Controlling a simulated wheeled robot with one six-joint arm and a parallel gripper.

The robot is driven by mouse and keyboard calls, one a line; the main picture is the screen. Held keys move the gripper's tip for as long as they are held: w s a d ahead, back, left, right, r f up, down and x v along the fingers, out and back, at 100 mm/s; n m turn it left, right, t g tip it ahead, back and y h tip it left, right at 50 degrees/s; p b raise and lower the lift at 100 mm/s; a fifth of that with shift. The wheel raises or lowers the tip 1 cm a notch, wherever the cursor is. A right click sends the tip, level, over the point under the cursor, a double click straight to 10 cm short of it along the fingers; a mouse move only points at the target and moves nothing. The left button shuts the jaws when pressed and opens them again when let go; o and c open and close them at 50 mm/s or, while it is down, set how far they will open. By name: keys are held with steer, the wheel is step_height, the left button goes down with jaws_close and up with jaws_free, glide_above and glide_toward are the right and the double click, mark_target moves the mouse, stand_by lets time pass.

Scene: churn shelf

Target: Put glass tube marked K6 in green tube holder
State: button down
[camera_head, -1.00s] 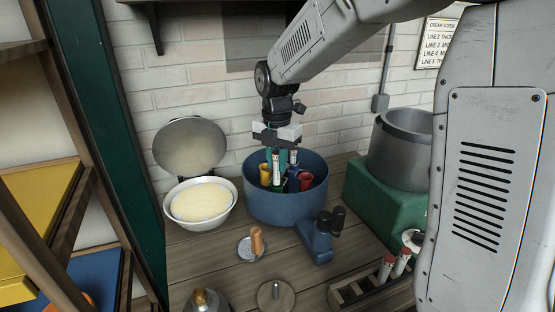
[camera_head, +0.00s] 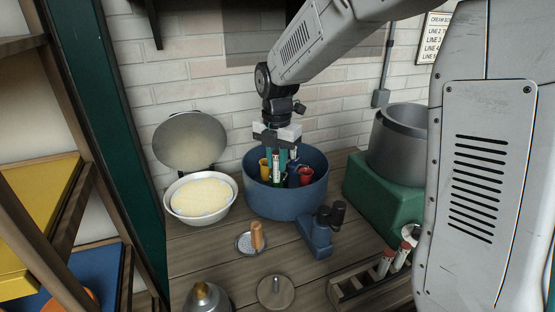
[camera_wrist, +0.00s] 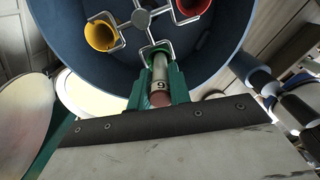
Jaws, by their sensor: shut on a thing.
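My gripper (camera_head: 277,158) points down over the blue tub, its green fingers shut on a glass tube. The tube (camera_head: 276,167) is upright with a red cap and a pale label. In the wrist view the tube (camera_wrist: 160,72) shows a "6"; the rest of its mark is hidden. The green tube holder (camera_wrist: 147,50) lies directly below, and the tube's lower end appears to be in its mouth; how deep I cannot tell. The holder also shows in the head view (camera_head: 276,183).

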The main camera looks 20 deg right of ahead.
steer(key=shift+f, duration=1.4)
steer(key=c, duration=0.9)
jaws_free()
steer(key=shift+r, duration=4.6)
